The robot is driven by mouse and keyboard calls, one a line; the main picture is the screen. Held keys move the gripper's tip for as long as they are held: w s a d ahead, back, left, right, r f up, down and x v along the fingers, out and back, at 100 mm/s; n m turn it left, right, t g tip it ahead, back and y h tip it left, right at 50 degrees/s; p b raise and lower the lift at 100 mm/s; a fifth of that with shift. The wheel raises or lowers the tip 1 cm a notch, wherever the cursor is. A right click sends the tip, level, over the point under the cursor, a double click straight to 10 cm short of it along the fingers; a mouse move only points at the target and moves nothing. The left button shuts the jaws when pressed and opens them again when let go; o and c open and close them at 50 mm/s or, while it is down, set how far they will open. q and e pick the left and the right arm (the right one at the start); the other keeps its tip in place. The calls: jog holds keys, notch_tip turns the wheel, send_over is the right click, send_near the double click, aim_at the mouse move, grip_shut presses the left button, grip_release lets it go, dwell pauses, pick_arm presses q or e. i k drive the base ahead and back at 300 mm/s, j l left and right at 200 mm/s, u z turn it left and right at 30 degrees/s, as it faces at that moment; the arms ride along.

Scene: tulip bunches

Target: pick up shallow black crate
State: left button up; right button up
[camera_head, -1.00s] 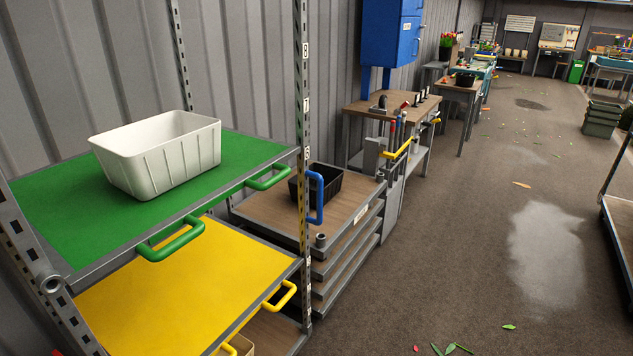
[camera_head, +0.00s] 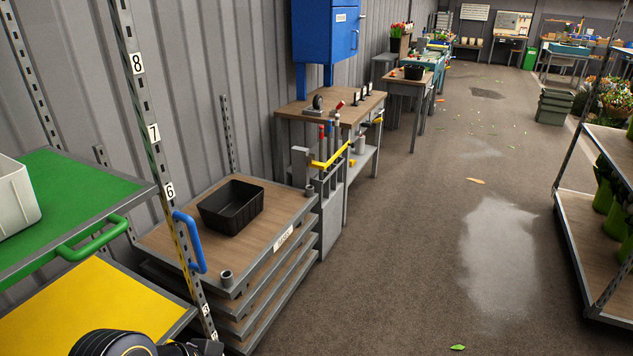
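A black crate (camera_head: 231,207) with sloping walls sits upright on the wooden top of a grey shelf unit (camera_head: 160,239), left of the middle of the head view. It looks empty. Nothing touches it. A dark, rounded part of my own arm shows at the bottom left edge, below and in front of the crate and well apart from it. I cannot see the fingers of either gripper.
A rack with a green shelf (camera_head: 60,190), a yellow shelf (camera_head: 85,310) and a white bin (camera_head: 15,197) stands at the left. Its perforated post (camera_head: 150,140) and blue handle (camera_head: 189,241) are near the crate. A workbench (camera_head: 335,110) stands beyond.

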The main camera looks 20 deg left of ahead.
aim_at(231, 208)
jog(key=i+l, duration=0.15)
jog(key=i, duration=0.4)
jog(key=i+l+z, duration=0.1)
jog(key=i, duration=0.45)
jog(key=i+u, duration=0.45)
jog(key=i+l+u, duration=0.15)
jog(key=u, duration=0.3)
jog(key=i+l+u, duration=0.3)
jog(key=i+u, duration=0.3)
jog(key=u, duration=0.25)
jog(key=i+l+u, duration=0.1)
jog(key=u, duration=0.35)
jog(key=i+l+u, duration=0.2)
jog(key=u, duration=0.2)
jog(key=i+l+u, duration=0.15)
jog(key=u, duration=0.3)
jog(key=i+l+u, duration=0.1)
jog(key=l+u, duration=0.15)
jog(key=u, duration=0.15)
jog(key=l+u, duration=0.25)
jog(key=u, duration=0.15)
jog(key=i+l+u, duration=0.15)
jog(key=l+u, duration=0.15)
